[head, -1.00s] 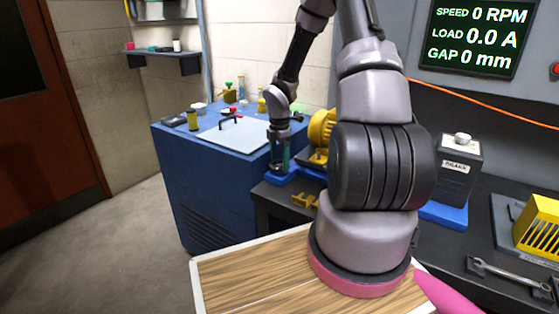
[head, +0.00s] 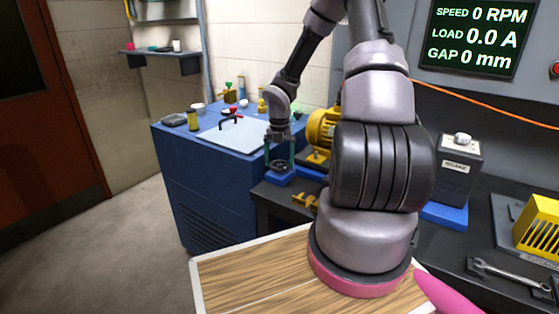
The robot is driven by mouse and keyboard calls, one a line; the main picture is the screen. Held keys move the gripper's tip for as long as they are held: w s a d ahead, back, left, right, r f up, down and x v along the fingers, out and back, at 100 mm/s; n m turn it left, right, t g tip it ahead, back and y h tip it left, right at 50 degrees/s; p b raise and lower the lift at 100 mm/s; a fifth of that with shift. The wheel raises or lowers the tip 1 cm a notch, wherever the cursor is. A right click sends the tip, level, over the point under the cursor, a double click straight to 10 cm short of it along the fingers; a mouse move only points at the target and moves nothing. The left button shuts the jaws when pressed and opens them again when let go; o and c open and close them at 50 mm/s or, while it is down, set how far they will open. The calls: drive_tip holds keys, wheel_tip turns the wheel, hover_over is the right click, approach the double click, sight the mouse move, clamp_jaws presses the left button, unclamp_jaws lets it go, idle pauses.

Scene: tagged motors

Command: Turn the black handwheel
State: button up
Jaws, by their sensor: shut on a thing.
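My gripper (head: 280,162) points down at the right end of the blue cabinet, just left of the yellow motor. Its two teal fingers stand on either side of a small dark part, which looks like the black handwheel (head: 280,166), and are shut on it. The handwheel is small and mostly hidden by the fingers. It sits just above a blue base (head: 281,178).
The yellow motor (head: 321,128) stands close to the right of my gripper. The blue cabinet (head: 205,185) carries a pale plate (head: 225,140) with a black handle (head: 231,121). A grey box (head: 460,168) on a blue base stands farther right.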

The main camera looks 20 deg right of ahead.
sight(279, 164)
drive_tip(key=shift+n, duration=2)
drive_tip(key=o, duration=1)
wheel_tip(279, 164, up, 11)
